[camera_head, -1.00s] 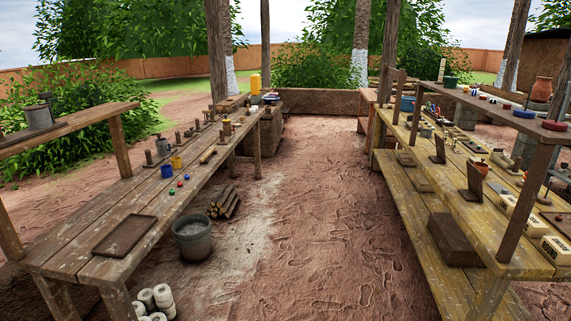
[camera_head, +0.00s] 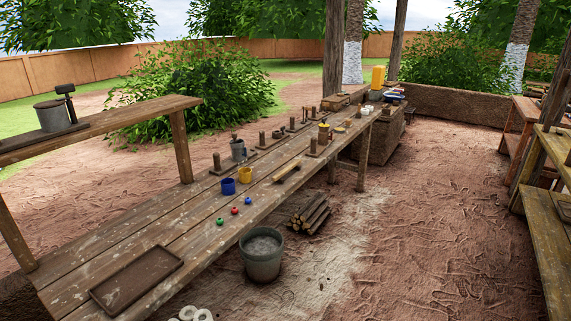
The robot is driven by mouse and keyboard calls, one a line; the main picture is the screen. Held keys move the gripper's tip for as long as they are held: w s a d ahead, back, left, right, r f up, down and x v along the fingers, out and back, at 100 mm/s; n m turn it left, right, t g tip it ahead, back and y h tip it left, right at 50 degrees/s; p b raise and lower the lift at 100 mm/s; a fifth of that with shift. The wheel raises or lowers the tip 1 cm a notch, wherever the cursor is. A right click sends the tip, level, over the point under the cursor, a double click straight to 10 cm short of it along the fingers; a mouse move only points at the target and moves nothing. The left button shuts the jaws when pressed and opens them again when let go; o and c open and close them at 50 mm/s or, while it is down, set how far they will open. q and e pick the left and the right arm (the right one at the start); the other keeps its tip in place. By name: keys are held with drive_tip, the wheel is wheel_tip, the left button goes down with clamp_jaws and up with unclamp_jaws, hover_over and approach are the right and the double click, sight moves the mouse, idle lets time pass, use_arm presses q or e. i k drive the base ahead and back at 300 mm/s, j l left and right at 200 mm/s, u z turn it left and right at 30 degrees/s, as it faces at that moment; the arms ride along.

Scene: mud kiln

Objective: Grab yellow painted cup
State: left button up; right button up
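A yellow cup (camera_head: 245,174) stands on the long wooden table (camera_head: 150,237) at the left. A blue cup (camera_head: 228,186) stands just left of it. A grey metal mug (camera_head: 238,150) holding something stands behind them on the same table. A second yellowish container (camera_head: 324,131) stands farther along the table. Neither of my grippers shows in the view.
Small green, red and blue balls (camera_head: 248,201) lie in front of the cups. An empty brown tray (camera_head: 136,279) lies at the table's near end. A grey bucket (camera_head: 262,257) and stacked firewood (camera_head: 308,212) stand on the ground beside the table. Open dirt floor (camera_head: 410,240) lies to the right.

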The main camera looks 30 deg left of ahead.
sight(244, 174)
drive_tip(key=i+u, duration=0.1)
drive_tip(key=i, duration=0.45)
drive_tip(key=i+l+u, duration=0.1)
drive_tip(key=i, duration=0.5)
drive_tip(key=i+l, duration=0.15)
drive_tip(key=i, duration=0.4)
drive_tip(key=j+u, duration=0.05)
